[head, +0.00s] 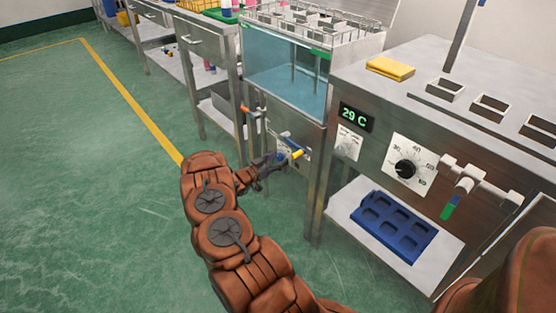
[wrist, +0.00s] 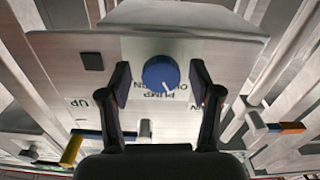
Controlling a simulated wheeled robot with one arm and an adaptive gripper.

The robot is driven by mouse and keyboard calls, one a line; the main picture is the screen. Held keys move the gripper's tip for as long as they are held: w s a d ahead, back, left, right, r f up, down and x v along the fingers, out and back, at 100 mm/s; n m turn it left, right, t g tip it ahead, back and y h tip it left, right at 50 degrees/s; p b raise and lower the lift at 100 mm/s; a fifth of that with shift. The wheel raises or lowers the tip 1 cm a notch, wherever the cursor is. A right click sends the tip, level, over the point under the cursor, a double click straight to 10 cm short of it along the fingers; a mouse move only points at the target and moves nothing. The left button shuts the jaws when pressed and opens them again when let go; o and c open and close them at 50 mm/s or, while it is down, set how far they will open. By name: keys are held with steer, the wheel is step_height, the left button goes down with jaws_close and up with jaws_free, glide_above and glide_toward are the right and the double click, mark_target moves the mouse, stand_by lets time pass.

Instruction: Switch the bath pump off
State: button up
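The pump knob (wrist: 161,74) is a round blue dial with a white pointer line, on a pale panel plate (wrist: 225,48) lettered PUMP, seen upside down in the wrist view. Its pointer is toward the lower right there. My gripper (wrist: 160,82) has its two dark fingers on either side of the knob, with a gap showing at each side. It is open and holds nothing. In the head view my gripper (head: 270,163) is at the low front panel under the water bath (head: 285,80). The knob is hard to make out there.
A yellow handle (head: 297,154) and an orange handle (head: 246,110) stick out near my gripper. To the right are a 29 C display (head: 356,117), a black dial (head: 406,169), a tap with a green-blue handle (head: 450,207) and a blue tray (head: 395,228). The green floor at left is clear.

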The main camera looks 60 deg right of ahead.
steer(key=shift+w+a, duration=0.1)
steer(key=v, duration=1.1)
steer(key=shift+a, duration=0.4)
steer(key=shift+r, duration=0.1)
